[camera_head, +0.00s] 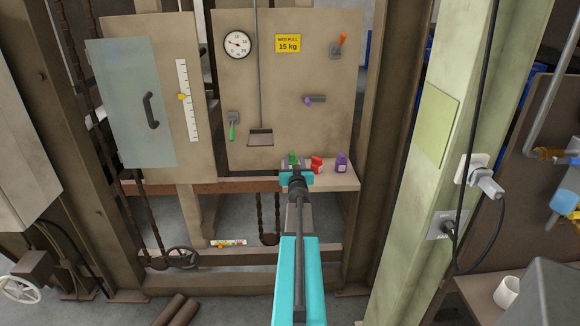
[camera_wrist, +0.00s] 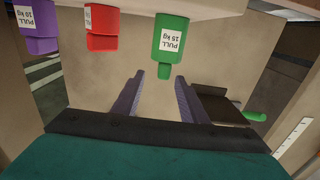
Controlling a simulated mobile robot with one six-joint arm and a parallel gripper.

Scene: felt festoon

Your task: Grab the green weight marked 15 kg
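The green weight (camera_head: 292,158) stands on a small shelf, leftmost of three weights, partly hidden behind my gripper (camera_head: 296,168) in the head view. In the wrist view, which looks upside down, the green weight (camera_wrist: 171,40) has a white label reading "PULL 15 kg". My gripper (camera_wrist: 160,78) is open there, with two purple-grey fingers apart and nothing between them. The weight lies just beyond the fingertips, roughly in line with the gap and slightly towards the right finger. I see no contact.
A red weight (camera_head: 317,164) and a purple weight (camera_head: 341,163) stand to the right on the shelf (camera_head: 340,183). The panel behind carries a yellow "15 kg" sign (camera_head: 288,43), a dial (camera_head: 237,44), a green-handled lever (camera_head: 232,130) and a hanging tray (camera_head: 260,138).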

